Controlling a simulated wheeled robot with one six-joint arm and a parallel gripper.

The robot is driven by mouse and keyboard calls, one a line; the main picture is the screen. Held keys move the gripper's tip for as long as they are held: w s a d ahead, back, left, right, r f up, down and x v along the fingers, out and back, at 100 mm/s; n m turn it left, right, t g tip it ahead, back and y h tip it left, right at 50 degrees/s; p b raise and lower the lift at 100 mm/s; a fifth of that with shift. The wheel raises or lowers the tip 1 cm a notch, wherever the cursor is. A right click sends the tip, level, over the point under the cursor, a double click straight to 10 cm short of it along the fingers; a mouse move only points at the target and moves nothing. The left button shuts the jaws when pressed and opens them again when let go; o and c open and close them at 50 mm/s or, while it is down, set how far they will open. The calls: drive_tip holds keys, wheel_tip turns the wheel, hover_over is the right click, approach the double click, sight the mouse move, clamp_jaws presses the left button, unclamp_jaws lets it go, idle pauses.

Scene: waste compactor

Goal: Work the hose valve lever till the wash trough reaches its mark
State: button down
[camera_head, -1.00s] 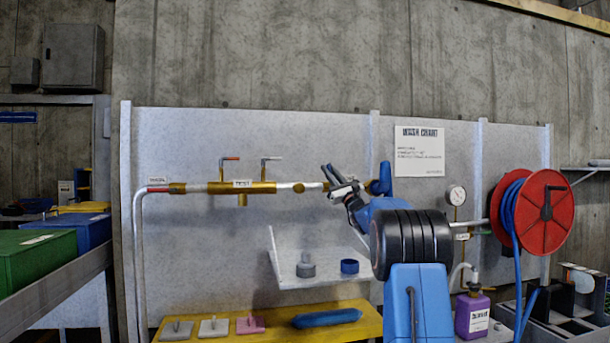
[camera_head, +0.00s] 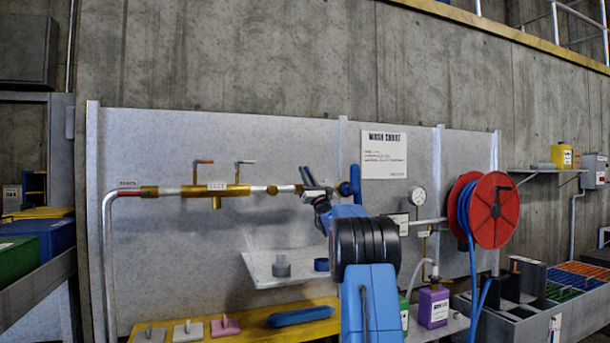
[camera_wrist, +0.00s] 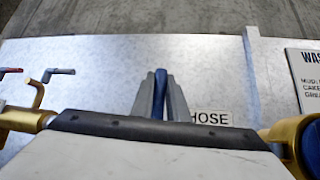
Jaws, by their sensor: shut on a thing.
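In the wrist view, my gripper (camera_wrist: 160,98) is shut on a thin blue lever (camera_wrist: 160,82) that stands upright between its fingers. A HOSE label (camera_wrist: 210,117) sits on the panel just right of the fingers. In the head view, my gripper (camera_head: 308,178) is at the right part of the brass pipe run (camera_head: 237,190), in front of the wall panel. The lever is too small to make out there, and my arm covers the pipe behind it. I cannot pick out the wash trough or its mark for sure.
A red-handled lever (camera_head: 203,162) and a grey-handled lever (camera_head: 245,162) stand on the pipe to the left. A round gauge (camera_head: 417,193) and a red hose reel (camera_head: 495,210) are at right. A shelf (camera_head: 300,282) and a yellow bench (camera_head: 250,327) lie below.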

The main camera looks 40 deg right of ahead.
drive_tip(key=c, duration=1.7)
unclamp_jaws()
drive_tip(key=v, duration=1.7)
drive_tip(key=shift+s+f, duration=0.15)
drive_tip(key=shift+s, duration=0.05)
drive_tip(key=shift+d, duration=0.1)
